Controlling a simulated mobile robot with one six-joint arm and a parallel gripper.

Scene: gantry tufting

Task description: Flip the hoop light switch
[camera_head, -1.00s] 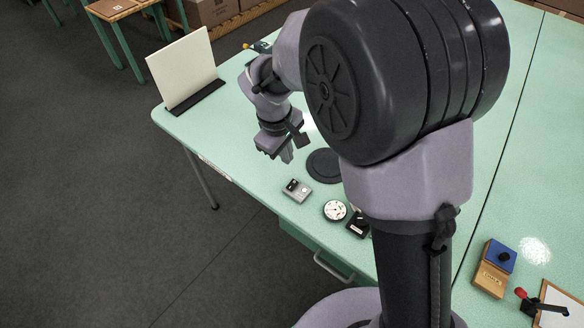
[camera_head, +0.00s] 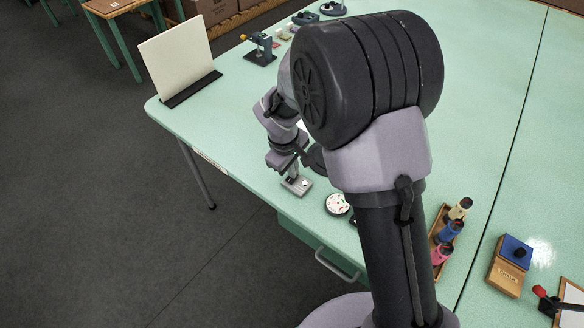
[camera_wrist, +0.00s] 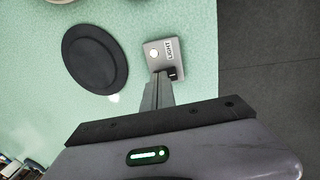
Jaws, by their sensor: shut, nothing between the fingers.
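The hoop light switch (camera_head: 303,187) is a small grey box on the green table, near its left front edge. In the wrist view the box (camera_wrist: 168,48) shows a "LIGHT" label, a pale round spot and a dark rocker (camera_wrist: 172,73) on its near end. My gripper (camera_head: 293,177) is shut and empty, pointing down at the box. In the wrist view its fingertips (camera_wrist: 161,78) are right beside the rocker and overlap the box's near edge; I cannot tell whether they touch. Part of the box is hidden by the fingers.
A flat black disc (camera_wrist: 95,58) lies left of the box in the wrist view. A white dial (camera_head: 338,204) sits close by to the right. A pale upright panel (camera_head: 178,58) stands at the table's left corner. A wooden rack of bottles (camera_head: 436,236) is right of my arm.

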